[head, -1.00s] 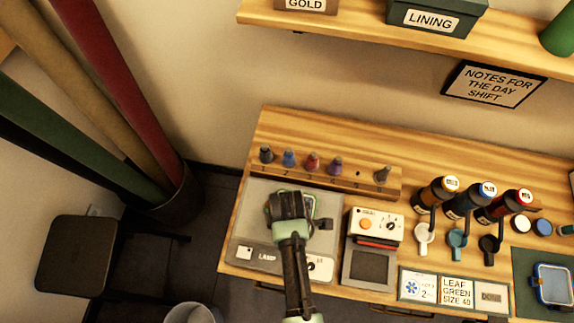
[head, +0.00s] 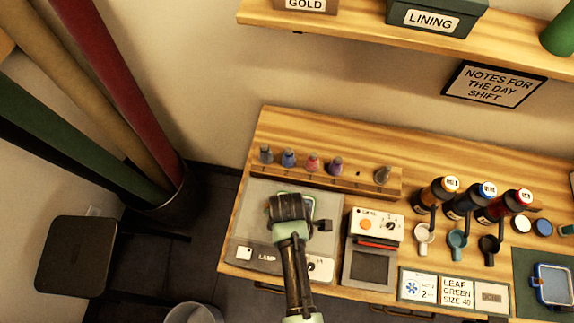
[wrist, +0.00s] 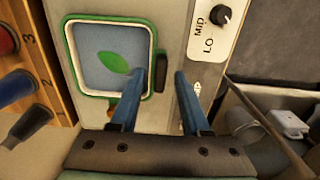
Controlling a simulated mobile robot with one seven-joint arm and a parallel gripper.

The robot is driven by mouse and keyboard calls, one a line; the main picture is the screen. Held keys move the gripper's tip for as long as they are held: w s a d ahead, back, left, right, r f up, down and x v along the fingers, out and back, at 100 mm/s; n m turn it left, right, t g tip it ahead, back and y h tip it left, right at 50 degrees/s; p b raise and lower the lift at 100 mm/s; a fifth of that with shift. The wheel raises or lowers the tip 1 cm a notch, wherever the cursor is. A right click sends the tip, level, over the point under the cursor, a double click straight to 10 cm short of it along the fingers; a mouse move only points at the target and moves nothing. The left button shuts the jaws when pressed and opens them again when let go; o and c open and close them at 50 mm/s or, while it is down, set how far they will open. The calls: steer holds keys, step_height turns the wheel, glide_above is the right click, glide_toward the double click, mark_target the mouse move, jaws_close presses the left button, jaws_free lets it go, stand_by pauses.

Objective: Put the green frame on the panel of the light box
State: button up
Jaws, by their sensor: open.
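The green frame (wrist: 72,50) lies on the pale panel of the light box (head: 258,212), with a blue mesh and a green leaf shape inside it. In the head view part of the green frame (head: 314,206) shows beside my gripper, which hides the rest. My gripper (wrist: 158,76) is open above the panel. Its left fingertip is over the frame's right edge in the wrist view, and its right fingertip is near the control strip. A small dark tab (wrist: 160,76) at the frame's side shows between the fingers, with nothing gripped.
A rack (head: 340,181) with several coloured knobbed tools stands behind the light box. A device with an orange button (head: 372,224) stands to its right, then bottles and small cups (head: 457,238). A blue frame (head: 553,284) lies on a mat at far right.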

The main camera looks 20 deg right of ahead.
step_height(320, 180, up, 12)
steer(key=w+d+r+m+t+h, duration=0.1)
steer(key=w+r+m+t+h, duration=0.15)
steer(key=w+r+t, duration=0.8)
steer(key=w+a+r+m+t, duration=0.15)
steer(key=w+r, duration=0.25)
steer(key=r, duration=0.5)
steer(key=w+r+m+t, duration=0.15)
steer(key=w+r, duration=0.25)
steer(key=r, duration=0.5)
steer(key=w+a+r+m+t, duration=0.15)
steer(key=w+r, duration=0.25)
steer(key=r, duration=0.5)
steer(key=s+a+r+m+t, duration=0.1)
steer(key=s+r+t, duration=0.3)
steer(key=r, duration=0.6)
steer(key=s+a+r+m+t+y, duration=0.1)
steer(key=s+r+t, duration=0.3)
steer(key=r, duration=0.6)
steer(key=s+a+r+m+t+y, duration=0.1)
steer(key=s+a+r+m+t, duration=0.1)
steer(key=r, duration=0.9)
steer(key=s+a+t, duration=0.1)
steer(key=s+t, duration=0.1)
steer(key=s, duration=0.1)
steer(key=shift+s+a, duration=0.25)
